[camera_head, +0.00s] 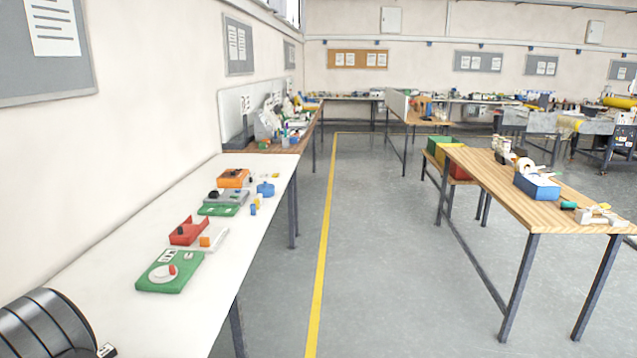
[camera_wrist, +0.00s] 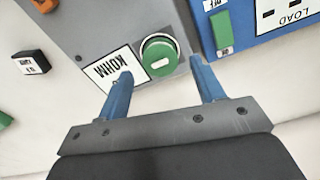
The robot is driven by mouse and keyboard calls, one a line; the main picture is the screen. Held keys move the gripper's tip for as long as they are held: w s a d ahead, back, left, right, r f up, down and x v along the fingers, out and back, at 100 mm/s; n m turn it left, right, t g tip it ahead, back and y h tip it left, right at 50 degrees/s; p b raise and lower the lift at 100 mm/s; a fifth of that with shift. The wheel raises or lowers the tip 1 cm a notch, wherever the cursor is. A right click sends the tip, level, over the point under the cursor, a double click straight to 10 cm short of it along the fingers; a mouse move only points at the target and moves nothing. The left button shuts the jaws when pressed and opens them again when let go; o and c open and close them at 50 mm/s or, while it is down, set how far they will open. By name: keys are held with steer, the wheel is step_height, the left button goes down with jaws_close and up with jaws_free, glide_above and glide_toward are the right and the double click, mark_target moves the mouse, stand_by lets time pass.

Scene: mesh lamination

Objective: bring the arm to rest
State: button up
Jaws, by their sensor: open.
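My gripper (camera_wrist: 161,68) shows in the wrist view with its two blue fingers spread apart. Nothing is held between them. A round green button (camera_wrist: 158,55) on a grey box (camera_wrist: 110,32) lies between and just beyond the fingertips. The left fingertip overlaps a white label (camera_wrist: 106,80) on that box. I cannot tell whether either finger touches the box. My gripper cannot be made out in the head view.
A blue panel (camera_wrist: 240,18) marked LOAD stands right of the gripper, and a small black block (camera_wrist: 31,62) lies left. In the head view, a white bench (camera_head: 150,318) holds several devices along the left wall. A wooden table (camera_head: 490,185) stands right, with open floor (camera_head: 380,260) between.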

step_height(320, 180, down, 3)
steer(key=shift+r, duration=0.1)
step_height(320, 180, up, 12)
step_height(320, 180, down, 12)
steer(key=shift+f, duration=0.1)
steer(key=shift+r, duration=0.25)
step_height(320, 180, up, 4)
steer(key=shift+f, duration=0.2)
steer(key=w+d+r, duration=0.7)
steer(key=w+d, duration=0.1)
steer(key=d, duration=0.1)
steer(key=s+d+f, duration=0.1)
steer(key=d+f, duration=0.1)
steer(key=d, duration=1.1)
steer(key=s+d+f, duration=0.1)
steer(key=d, duration=1.2)
steer(key=s+a+f, duration=0.3)
steer(key=a+f, duration=0.1)
steer(key=a, duration=0.1)
steer(key=shift+s+a, duration=0.2)
steer(key=shift+a, duration=0.15)
steer(key=shift+f, duration=0.1)
